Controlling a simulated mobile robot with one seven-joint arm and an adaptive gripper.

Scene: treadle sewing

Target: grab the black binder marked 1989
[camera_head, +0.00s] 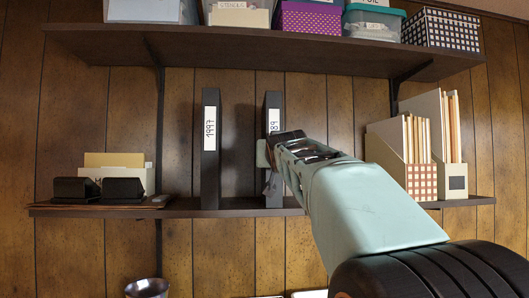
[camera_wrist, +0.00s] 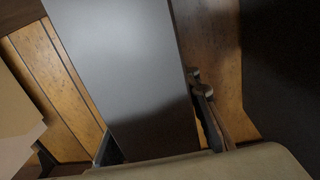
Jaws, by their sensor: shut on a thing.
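The black binder (camera_head: 273,104) stands upright on the lower shelf in the head view. Its white spine label shows "89" at the top, with the rest hidden behind my gripper (camera_head: 268,158). My gripper is shut on this binder, with its fingers on either side around mid-height. In the wrist view the dark, smooth binder (camera_wrist: 125,65) fills the gap between the two fingers of my gripper (camera_wrist: 153,115). The binder's lower end still appears at shelf level.
Another black binder marked 1997 (camera_head: 210,150) stands apart to the left on the lower shelf (camera_head: 330,208). An upper shelf (camera_head: 200,42) with boxes runs overhead.

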